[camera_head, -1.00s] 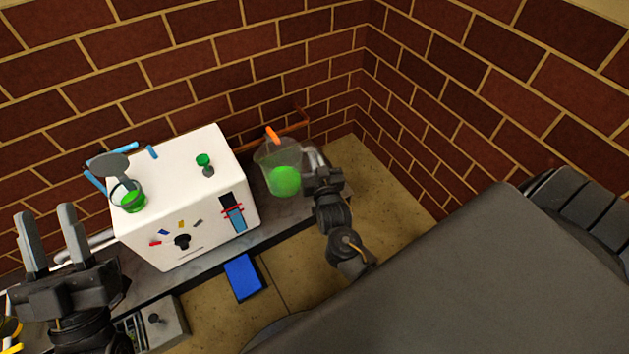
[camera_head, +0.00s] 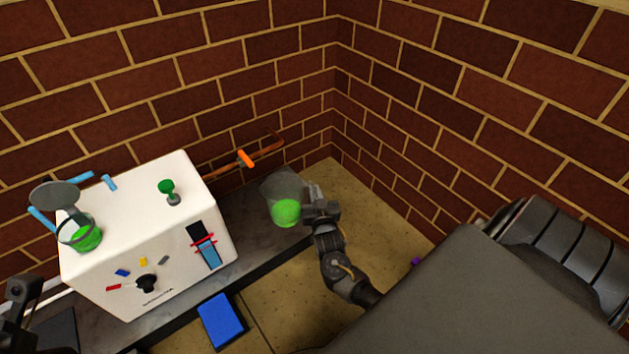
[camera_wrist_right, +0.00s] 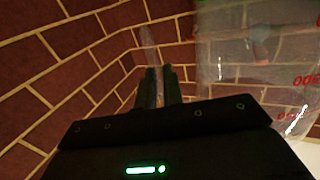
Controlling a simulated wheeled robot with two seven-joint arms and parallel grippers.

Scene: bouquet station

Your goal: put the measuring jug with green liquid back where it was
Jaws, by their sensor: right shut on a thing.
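The measuring jug (camera_head: 270,190) is clear, with green liquid (camera_head: 286,212) low inside it. It is over the right end of the dark counter (camera_head: 262,235); I cannot tell whether its base touches. My right gripper (camera_head: 312,200) is at the jug's right side, shut on its handle. In the right wrist view its two fingers (camera_wrist_right: 159,87) are close together on a clear strip, and the jug's wall (camera_wrist_right: 245,60) with red marks stands right of them. At the lower left edge a dark part of my left arm shows; its fingers cannot be made out.
A white machine (camera_head: 140,245) stands on the counter left of the jug, with a green-filled cup (camera_head: 85,238) and green knob on top. An orange-handled valve (camera_head: 246,158) sits on a pipe behind. A blue box (camera_head: 221,320) is in front. Brick walls meet behind right.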

